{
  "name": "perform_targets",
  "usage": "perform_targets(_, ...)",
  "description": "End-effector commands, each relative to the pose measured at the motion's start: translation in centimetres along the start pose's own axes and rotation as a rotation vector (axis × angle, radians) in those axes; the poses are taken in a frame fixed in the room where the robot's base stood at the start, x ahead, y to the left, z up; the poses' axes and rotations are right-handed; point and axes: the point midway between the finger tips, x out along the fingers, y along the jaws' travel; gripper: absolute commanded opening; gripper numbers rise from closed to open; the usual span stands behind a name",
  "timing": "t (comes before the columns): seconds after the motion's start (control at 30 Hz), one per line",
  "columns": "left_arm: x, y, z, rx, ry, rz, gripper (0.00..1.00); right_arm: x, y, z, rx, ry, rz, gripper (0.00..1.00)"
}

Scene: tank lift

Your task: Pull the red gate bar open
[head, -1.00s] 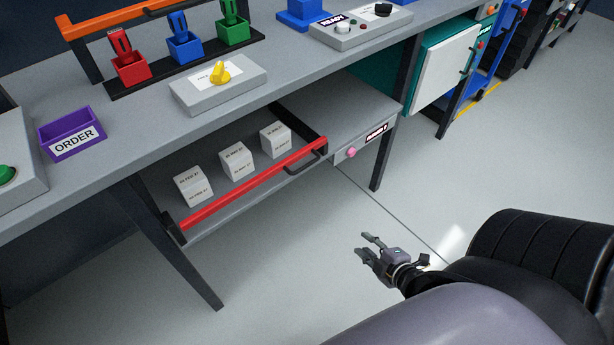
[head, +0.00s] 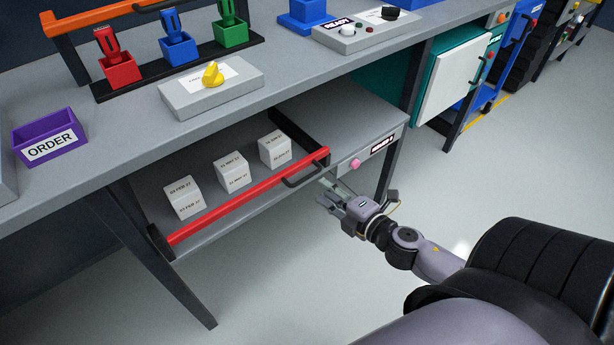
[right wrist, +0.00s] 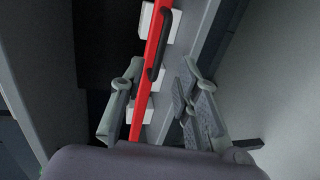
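The red gate bar (head: 240,200) runs across the front of the lower shelf, closed in front of the white boxes. Its black handle (head: 306,171) sits near the bar's right end. My right gripper (head: 328,191) is just below and right of the handle, open and empty. In the right wrist view, the red bar (right wrist: 150,75) and the black handle (right wrist: 157,58) appear between the spread fingers of my right gripper (right wrist: 160,80), beyond the fingertips. I see no contact with the handle. My left gripper is not in view.
White dated boxes (head: 231,173) stand on the lower shelf behind the bar. A pink knob (head: 355,164) is on the shelf front, right of the handle. A dark table leg (head: 387,170) stands close to my right gripper. The floor in front is clear.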

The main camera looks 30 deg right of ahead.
Motion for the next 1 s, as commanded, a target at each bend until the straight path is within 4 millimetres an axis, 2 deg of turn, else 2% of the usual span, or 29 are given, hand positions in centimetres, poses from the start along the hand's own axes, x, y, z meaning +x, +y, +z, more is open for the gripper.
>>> perform_targets(0.03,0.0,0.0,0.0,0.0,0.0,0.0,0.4,1.1,0.1,0.0,-0.001,0.001,0.003,0.3)
perform_targets(0.2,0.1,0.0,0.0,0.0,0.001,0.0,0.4,4.0,0.1,0.1,0.0,-0.001,0.003,0.3)
perform_targets(0.5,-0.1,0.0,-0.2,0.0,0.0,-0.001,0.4,7.7,0.0,0.0,0.001,-0.001,0.001,0.3)
perform_targets(0.93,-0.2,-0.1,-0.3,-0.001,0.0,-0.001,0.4,8.4,-0.1,0.0,0.001,-0.001,-0.001,0.3)
perform_targets(1.0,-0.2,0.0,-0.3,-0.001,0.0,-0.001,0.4,8.4,-0.1,0.0,0.002,-0.001,-0.001,0.26)
